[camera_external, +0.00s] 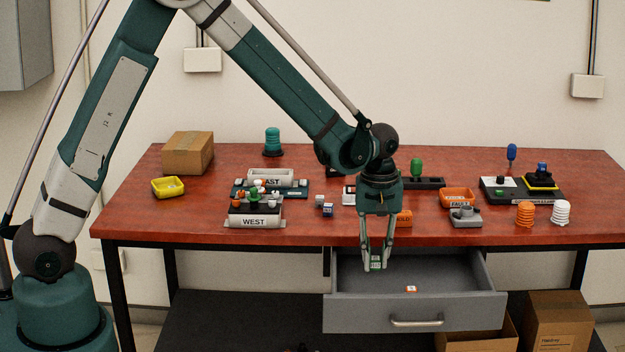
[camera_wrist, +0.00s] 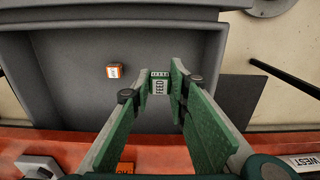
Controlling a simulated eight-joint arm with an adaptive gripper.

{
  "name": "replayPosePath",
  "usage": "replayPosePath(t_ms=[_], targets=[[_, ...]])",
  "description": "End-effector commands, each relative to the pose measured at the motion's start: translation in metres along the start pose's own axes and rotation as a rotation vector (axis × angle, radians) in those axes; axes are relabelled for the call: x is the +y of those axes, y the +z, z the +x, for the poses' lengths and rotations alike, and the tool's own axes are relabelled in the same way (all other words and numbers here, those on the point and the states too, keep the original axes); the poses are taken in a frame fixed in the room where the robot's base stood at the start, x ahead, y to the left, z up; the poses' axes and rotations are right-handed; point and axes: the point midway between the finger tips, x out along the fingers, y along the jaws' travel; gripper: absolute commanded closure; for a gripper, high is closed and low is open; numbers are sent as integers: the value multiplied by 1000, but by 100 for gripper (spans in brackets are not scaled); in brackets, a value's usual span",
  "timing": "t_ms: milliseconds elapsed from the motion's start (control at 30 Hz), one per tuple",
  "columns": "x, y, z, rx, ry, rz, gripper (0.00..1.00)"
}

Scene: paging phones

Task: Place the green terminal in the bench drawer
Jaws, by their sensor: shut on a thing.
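My gripper (camera_external: 376,255) is shut on the green terminal (camera_external: 376,263), a small green block with a pale face. The terminal also shows between the fingertips in the wrist view (camera_wrist: 159,84). The bench drawer (camera_external: 455,272) is grey and pulled open below the bench's front edge. My gripper points down over the left part of the drawer, and in the wrist view the terminal appears against the drawer's grey interior (camera_wrist: 75,80). I cannot tell how high it is above the drawer floor. A small orange and white block (camera_external: 411,289) lies inside the drawer.
The red bench top (camera_external: 330,225) lies behind the gripper. An orange holder (camera_external: 404,218) stands near its front edge, close to the arm. The WEST tray (camera_external: 254,221) is to the left. Orange rings (camera_external: 525,214) and white rings (camera_external: 561,212) stand at the right. Cardboard boxes (camera_external: 558,320) sit below.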

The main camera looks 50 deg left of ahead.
Motion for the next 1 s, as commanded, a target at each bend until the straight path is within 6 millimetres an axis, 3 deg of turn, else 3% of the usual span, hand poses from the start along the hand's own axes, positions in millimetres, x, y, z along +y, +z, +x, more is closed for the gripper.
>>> replayPosePath(t_ms=[267,700,1000], targets=[[0,0,4,0,0,0,92],[0,0,56,0,0,0,92],[0,0,62,0,0,0,92]])
